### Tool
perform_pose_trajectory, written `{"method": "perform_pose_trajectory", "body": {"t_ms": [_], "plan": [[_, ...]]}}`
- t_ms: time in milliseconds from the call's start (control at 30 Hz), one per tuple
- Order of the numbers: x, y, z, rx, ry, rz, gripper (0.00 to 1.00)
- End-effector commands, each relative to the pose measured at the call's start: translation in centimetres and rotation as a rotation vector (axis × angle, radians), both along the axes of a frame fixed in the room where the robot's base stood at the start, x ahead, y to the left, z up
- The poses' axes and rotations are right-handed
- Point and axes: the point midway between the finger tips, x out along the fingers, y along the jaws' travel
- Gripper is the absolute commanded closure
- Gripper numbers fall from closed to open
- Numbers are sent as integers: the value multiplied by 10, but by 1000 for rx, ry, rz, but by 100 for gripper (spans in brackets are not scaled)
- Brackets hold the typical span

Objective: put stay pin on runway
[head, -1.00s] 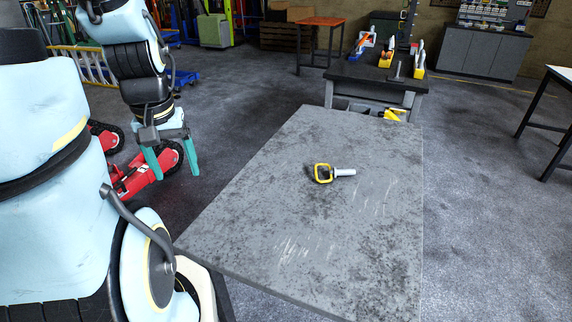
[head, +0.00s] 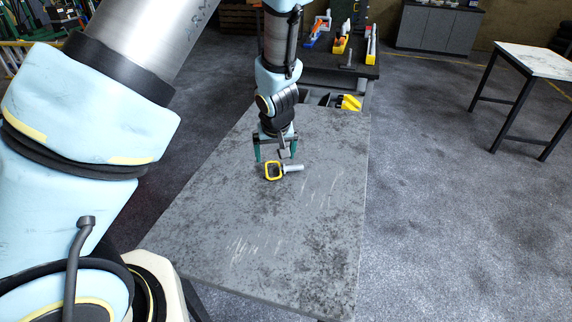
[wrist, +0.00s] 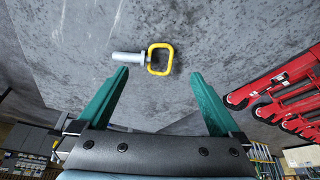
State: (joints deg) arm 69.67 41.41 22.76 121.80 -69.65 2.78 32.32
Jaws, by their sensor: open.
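The stay pin (head: 293,168) lies on the grey mottled tabletop (head: 250,235) in the head view. It has a pale grey shaft pointing right and a yellow loop handle at its left end. In the wrist view the stay pin (wrist: 128,58) lies just beyond the fingertips, loop to the right. My gripper (head: 275,156) is open and empty with green fingers pointing down, close to the loop and apart from it as far as I can tell. The wrist view shows both fingers (wrist: 158,75) spread. I cannot tell which surface is the runway.
A dark workbench (head: 345,65) with orange and yellow tools stands beyond the table's far end. Red wheeled machines (wrist: 280,85) show at the right of the wrist view. A white-topped table (head: 535,58) stands at the right. The tabletop around the pin is clear.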

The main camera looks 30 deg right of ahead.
Motion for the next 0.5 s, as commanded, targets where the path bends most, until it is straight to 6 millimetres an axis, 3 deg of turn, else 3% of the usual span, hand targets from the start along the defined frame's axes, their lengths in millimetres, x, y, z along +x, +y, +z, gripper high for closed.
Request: {"method": "perform_pose_trajectory", "body": {"t_ms": [500], "plan": [[17, -16, -54, 6, -19, -6, 0]]}}
